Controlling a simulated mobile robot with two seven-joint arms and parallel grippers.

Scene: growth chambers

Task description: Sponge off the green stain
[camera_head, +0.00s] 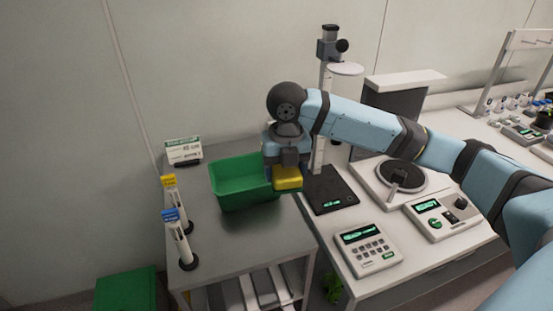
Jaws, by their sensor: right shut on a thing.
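My right gripper (287,168) comes in from the right and is shut on a yellow sponge (287,179). The gripper points down, and a thin green edge shows under the sponge. The sponge is at the right end of a green bin (240,187), near the right edge of the grey table (245,224). I cannot tell whether the sponge touches anything below. I cannot make out a green stain in this view. My left gripper is not in view.
A small sign (183,150), a yellow-tagged holder (169,182) and a blue-tagged holder (183,245) stand along the table's left side. A dark stand base (330,192), a keypad device (367,248) and a round-plate device (399,176) occupy the right bench. The table's front is clear.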

